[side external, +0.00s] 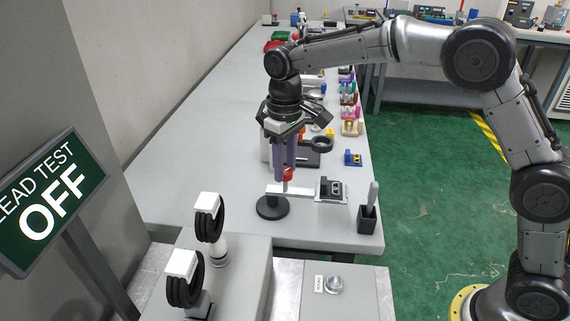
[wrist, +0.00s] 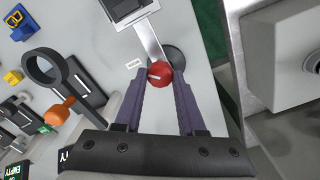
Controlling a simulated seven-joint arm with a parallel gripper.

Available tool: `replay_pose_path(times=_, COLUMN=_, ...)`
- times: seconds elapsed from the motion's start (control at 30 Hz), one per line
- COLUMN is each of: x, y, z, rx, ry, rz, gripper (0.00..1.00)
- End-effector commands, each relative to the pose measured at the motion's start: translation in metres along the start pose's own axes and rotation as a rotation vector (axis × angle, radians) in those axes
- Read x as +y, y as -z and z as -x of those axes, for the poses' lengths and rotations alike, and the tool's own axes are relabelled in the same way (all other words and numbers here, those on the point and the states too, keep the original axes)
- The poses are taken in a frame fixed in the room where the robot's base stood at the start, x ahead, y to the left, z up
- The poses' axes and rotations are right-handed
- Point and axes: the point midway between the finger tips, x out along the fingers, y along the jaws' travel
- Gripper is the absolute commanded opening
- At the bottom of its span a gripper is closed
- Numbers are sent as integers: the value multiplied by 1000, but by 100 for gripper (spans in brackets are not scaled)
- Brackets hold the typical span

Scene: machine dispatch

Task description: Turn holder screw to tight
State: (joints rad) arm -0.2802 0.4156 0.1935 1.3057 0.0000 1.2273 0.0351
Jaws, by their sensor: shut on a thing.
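The holder screw is a red round knob with a pale mark on its top. It shows in the wrist view (wrist: 160,72) and, partly hidden, in the side view (side external: 288,174). It sits on a holder with a pale flat bar (wrist: 148,38) and a round black base (side external: 272,208). A dark block (side external: 331,187) is at the bar's right end in the side view. My gripper (wrist: 158,80) points down with its two purple fingers on either side of the knob, shut on it. The lettering on a small white label (wrist: 133,64) beside the knob is too small to read.
A dark ring on a stand (wrist: 43,66) with an orange knob is close to my gripper. A black cup (side external: 368,220) stands right of the holder. Two black coils (side external: 209,218) stand in front. A sign (side external: 48,205) reads "LEAD TEST OFF". The table's left side is clear.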

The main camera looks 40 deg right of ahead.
Motion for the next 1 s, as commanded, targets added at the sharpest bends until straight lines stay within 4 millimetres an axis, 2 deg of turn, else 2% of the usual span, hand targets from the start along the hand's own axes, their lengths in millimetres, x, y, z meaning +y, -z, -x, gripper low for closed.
replay_pose_path(times=0.4, x=0, y=0, z=1, rx=2, ry=0, rz=-251, gripper=0)
replay_pose_path(times=1.0, x=0, y=0, z=2, rx=3, ry=0, rz=-311, gripper=0)
